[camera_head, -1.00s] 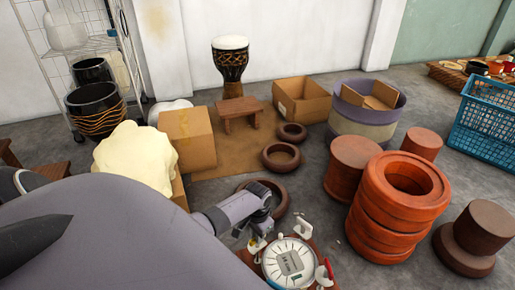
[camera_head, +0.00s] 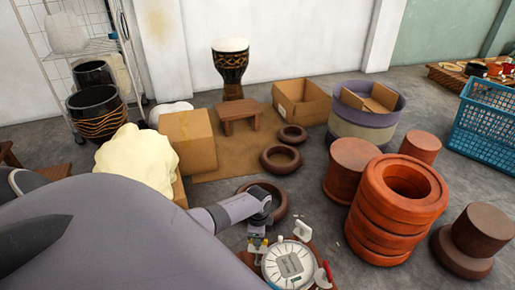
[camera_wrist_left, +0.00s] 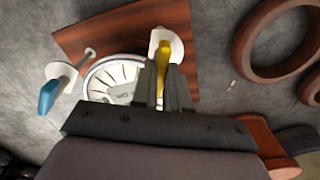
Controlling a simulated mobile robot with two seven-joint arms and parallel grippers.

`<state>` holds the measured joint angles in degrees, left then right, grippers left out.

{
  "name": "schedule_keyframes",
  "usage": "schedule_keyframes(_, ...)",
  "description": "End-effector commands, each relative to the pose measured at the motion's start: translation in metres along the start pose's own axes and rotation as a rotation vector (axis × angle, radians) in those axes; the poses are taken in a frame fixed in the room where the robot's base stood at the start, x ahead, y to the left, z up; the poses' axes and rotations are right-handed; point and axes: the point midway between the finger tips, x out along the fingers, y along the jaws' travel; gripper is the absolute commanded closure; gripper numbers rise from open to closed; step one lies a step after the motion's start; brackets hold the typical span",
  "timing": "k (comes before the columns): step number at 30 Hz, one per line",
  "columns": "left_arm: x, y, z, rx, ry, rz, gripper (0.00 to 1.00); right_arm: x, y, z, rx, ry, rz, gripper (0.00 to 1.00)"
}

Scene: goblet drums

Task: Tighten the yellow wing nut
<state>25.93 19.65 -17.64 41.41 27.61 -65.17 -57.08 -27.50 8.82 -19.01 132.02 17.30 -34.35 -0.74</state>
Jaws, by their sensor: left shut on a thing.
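The yellow wing nut (camera_wrist_left: 161,62) shows in the left wrist view in front of a white disc (camera_wrist_left: 176,46), on a brown wooden board (camera_wrist_left: 130,33). My left gripper (camera_wrist_left: 161,80) is shut on it, one dark finger on each side. In the head view my left gripper (camera_head: 257,245) is at the left edge of the round white dial (camera_head: 290,264), and its fingers partly hide the nut. The dial also shows in the left wrist view (camera_wrist_left: 104,80), partly behind the gripper. My right gripper is not in view.
A blue wing nut (camera_wrist_left: 47,97) on a white disc is left of the dial in the wrist view. A red wing nut (camera_head: 327,273) is right of it in the head view. Brown rings (camera_head: 281,158) lie beyond; stacked orange rings (camera_head: 398,205) stand to the right.

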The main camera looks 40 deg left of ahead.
Motion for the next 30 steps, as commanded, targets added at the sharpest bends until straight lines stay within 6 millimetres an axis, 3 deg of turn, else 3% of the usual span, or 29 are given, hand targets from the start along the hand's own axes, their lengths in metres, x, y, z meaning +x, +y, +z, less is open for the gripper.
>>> schedule_keyframes(19, 0.0007, 0.0001, -0.0003, 0.616, 0.0, 0.0, 1.0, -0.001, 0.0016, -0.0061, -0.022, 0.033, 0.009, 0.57)
schedule_keyframes(30, 0.001, 0.0002, -0.0006, 0.96, 0.0, 0.0, 1.0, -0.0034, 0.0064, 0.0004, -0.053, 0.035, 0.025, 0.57)
